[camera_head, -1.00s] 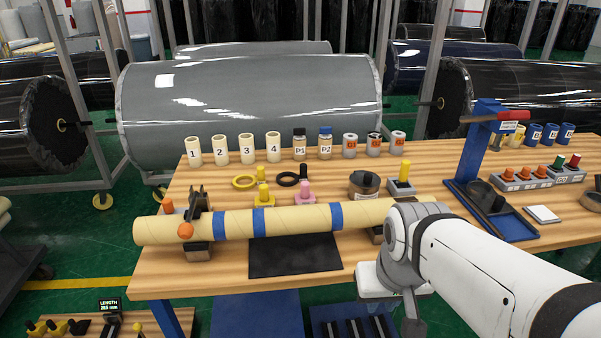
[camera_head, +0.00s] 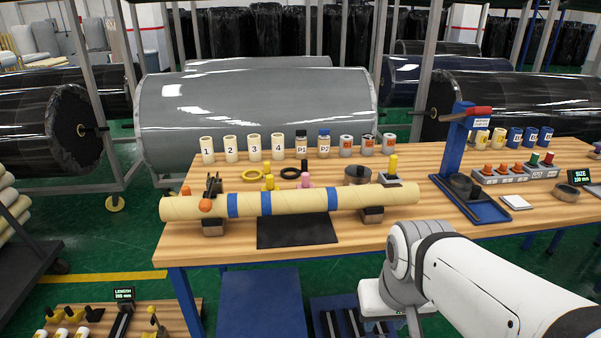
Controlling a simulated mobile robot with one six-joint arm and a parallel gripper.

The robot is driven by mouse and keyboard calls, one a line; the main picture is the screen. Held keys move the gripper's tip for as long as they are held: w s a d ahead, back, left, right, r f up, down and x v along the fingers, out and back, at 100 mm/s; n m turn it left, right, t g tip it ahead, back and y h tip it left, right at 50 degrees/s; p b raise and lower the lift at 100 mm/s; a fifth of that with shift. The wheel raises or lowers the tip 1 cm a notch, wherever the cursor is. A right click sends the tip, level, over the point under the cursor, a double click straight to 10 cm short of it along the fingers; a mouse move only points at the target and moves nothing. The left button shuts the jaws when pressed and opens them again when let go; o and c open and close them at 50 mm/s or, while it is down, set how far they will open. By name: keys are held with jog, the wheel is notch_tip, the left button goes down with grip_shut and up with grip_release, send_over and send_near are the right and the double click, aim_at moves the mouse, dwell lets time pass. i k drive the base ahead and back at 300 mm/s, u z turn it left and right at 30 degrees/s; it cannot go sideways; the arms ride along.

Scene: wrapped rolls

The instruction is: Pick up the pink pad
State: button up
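The pink pad (camera_head: 305,180) is a small pink piece on the wooden workbench, behind the long tan roll (camera_head: 380,197) with blue bands. The roll lies across two dark supports and hides the pad's lower part. A yellow piece (camera_head: 268,182) stands to its left, and a black-topped piece (camera_head: 304,166) shows just behind it. My arm comes in from the lower right, in front of the bench and well apart from the pad. My gripper's fingers are not visible.
A dark mat (camera_head: 297,232) lies in front of the roll. Numbered cups (camera_head: 231,149) and jars line the back. A blue stand (camera_head: 452,150) with a red top is at the right. A lower side table (camera_head: 180,318) stands at the front left.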

aim_at(306, 184)
jog(key=u, duration=0.15)
jog(key=i, duration=1.2)
jog(key=u, duration=0.5)
jog(key=k, duration=0.85)
jog(key=u, duration=0.15)
jog(key=i, duration=0.9)
jog(key=z, duration=0.05)
